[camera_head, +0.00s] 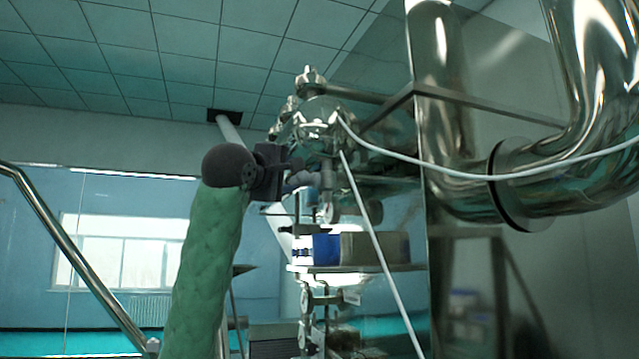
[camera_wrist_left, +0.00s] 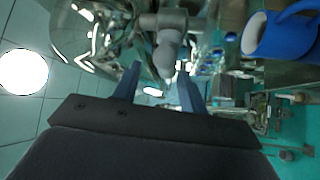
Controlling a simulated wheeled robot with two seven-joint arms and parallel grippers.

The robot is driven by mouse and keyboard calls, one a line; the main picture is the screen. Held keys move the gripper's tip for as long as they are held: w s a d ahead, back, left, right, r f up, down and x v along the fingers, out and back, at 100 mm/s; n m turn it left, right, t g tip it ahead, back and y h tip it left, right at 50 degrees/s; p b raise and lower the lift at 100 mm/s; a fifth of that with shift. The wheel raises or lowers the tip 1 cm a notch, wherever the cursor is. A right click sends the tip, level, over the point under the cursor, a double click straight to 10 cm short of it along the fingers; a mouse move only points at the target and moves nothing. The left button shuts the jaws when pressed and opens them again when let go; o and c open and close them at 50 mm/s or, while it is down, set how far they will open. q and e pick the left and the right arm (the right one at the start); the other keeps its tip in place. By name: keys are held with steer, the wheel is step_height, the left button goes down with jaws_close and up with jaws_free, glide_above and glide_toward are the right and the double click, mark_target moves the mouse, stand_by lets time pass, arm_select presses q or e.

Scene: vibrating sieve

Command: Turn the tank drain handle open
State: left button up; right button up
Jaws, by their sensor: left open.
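A grey, rounded handle (camera_wrist_left: 168,45) shows at top centre in the left wrist view, below the shiny tank metal. I take it to be the drain handle. In the head view a grey rounded part (camera_head: 303,180) sits under the metal valve fittings, just right of my left gripper (camera_head: 288,166). My left gripper (camera_wrist_left: 160,72) is open, its two blue-grey fingers apart. The handle's rounded end appears between and just beyond the fingertips; I cannot tell whether they touch. The handle's far end is hard to make out. My right gripper is not in view.
Shiny steel pipes (camera_head: 445,110) and a pale hose (camera_head: 480,177) fill the right. A blue cylindrical object (camera_head: 325,248) stands on a shelf (camera_head: 350,268) below the fittings. A metal rail (camera_head: 75,260) slopes at left. Space between rail and my arm looks open.

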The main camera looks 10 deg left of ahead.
mark_target(296, 178)
arm_select(q)
steer(key=n, duration=0.2)
steer(key=shift+s+a+f+n+g, duration=0.2)
steer(key=shift+a+f+n+g, duration=0.1)
steer(key=shift+a+f, duration=0.1)
steer(key=shift+n, duration=0.5)
steer(key=shift+w, duration=0.1)
steer(key=shift+w+d+n, duration=0.2)
steer(key=shift+n, duration=0.1)
steer(key=shift+w+d+r+p, duration=0.1)
steer(key=shift+w+p, duration=0.1)
steer(key=shift+p, duration=0.1)
steer(key=shift+w+r+p, duration=0.3)
steer(key=shift+w+p, duration=0.55)
steer(key=shift+w, duration=0.1)
steer(key=p+x, duration=0.2)
steer(key=x, duration=0.1)
steer(key=shift+w, duration=0.3)
steer(key=shift+w+d+f+p, duration=0.15)
steer(key=shift+w+p, duration=0.3)
steer(key=shift+w, duration=0.25)
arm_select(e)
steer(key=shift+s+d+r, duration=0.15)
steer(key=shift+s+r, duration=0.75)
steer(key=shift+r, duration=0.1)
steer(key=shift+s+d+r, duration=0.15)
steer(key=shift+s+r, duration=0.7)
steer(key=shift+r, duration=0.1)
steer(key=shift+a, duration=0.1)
